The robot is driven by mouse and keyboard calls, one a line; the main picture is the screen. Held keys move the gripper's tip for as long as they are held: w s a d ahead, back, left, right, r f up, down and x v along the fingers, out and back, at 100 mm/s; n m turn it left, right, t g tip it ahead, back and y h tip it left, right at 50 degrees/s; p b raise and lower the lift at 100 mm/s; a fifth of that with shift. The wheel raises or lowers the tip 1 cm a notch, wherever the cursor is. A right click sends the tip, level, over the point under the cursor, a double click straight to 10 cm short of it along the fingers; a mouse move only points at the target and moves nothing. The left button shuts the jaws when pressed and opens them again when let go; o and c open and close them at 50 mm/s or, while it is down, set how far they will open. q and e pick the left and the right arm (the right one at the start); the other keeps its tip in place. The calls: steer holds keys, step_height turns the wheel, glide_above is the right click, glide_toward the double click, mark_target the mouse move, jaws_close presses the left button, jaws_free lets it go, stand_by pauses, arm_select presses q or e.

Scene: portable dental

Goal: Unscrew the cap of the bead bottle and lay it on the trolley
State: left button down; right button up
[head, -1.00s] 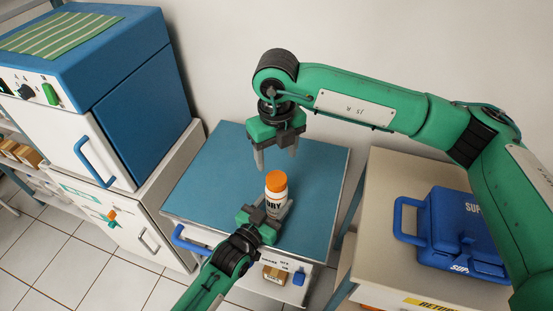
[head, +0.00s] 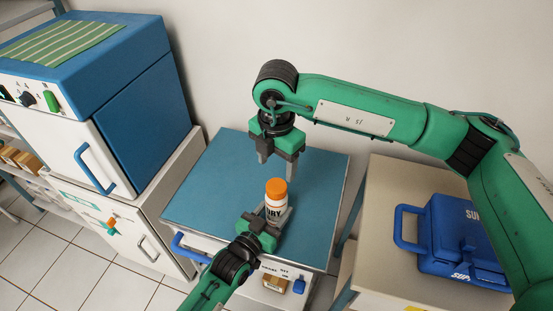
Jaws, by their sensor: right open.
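The bead bottle (head: 273,209) is white with dark lettering and stands upright near the front of the blue-topped trolley (head: 215,190). Its orange cap (head: 276,186) is on its top. My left gripper (head: 274,216) reaches in from the front and is shut on the bottle's lower body, with a finger showing at its right side. My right gripper (head: 277,166) points down above and just behind the cap. Its fingers are apart with nothing between them, and it does not appear to touch the cap. The lower part of the bottle is partly hidden by my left gripper.
A blue case (head: 462,235) lies on a beige table (head: 385,215) at the right. A blue and white cabinet (head: 140,110) stands at the left. The trolley's top is bare to the left and behind the bottle. A blue handle (head: 187,246) is on its front.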

mark_target(276, 186)
step_height(276, 186, down, 8)
steer(key=shift+r, duration=0.2)
